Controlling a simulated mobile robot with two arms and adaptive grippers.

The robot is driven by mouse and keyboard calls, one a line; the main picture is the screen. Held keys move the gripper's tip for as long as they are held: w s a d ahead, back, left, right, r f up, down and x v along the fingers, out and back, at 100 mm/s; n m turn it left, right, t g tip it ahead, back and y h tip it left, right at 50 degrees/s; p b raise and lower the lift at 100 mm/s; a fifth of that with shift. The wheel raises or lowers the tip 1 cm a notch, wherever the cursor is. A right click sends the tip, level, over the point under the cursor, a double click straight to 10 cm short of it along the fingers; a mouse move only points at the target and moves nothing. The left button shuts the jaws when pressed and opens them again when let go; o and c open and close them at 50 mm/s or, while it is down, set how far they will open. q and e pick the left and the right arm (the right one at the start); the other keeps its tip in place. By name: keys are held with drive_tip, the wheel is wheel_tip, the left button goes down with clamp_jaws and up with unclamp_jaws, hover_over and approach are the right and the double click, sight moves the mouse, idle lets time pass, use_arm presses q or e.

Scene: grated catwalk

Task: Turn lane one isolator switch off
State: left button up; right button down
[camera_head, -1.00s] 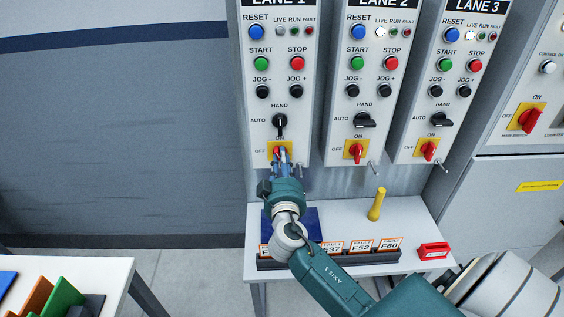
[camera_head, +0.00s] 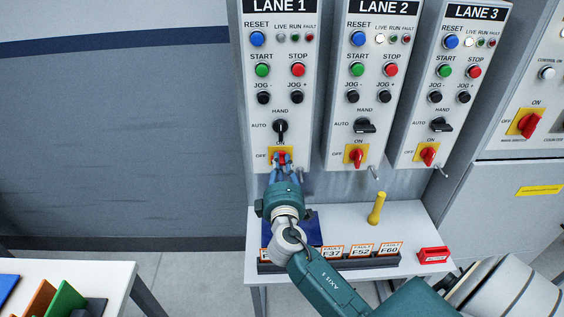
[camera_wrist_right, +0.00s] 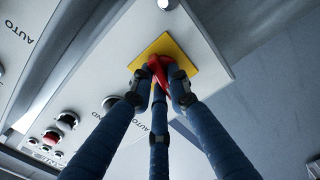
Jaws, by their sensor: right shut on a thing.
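The lane one isolator switch (camera_head: 282,156) is a red knob on a yellow plate at the bottom of the LANE 1 panel (camera_head: 254,110). My right gripper (camera_head: 281,163) reaches it from below, shut on the red knob. In the right wrist view its blue fingers (camera_wrist_right: 161,78) close around the red knob (camera_wrist_right: 158,66), in front of the yellow plate (camera_wrist_right: 183,52). The fingers partly hide the knob, so I cannot tell its exact angle. The lane 1 LIVE lamp (camera_head: 282,38) looks grey. My left gripper does not show.
LANE 2 (camera_head: 338,120) and LANE 3 (camera_head: 412,120) panels stand to the right with similar red isolators. Below is a white table (camera_head: 335,222) with a fault-tag rack (camera_head: 330,262), a yellow peg-like object (camera_head: 376,208) and a red block (camera_head: 433,255).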

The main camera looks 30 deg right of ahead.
drive_tip(key=shift+n, duration=1.2)
drive_tip(key=shift+a+p, duration=0.1)
drive_tip(key=shift+p, duration=0.2)
drive_tip(key=c, duration=1.7)
unclamp_jaws()
drive_tip(key=shift+o, duration=0.2)
drive_tip(key=v, duration=1.2)
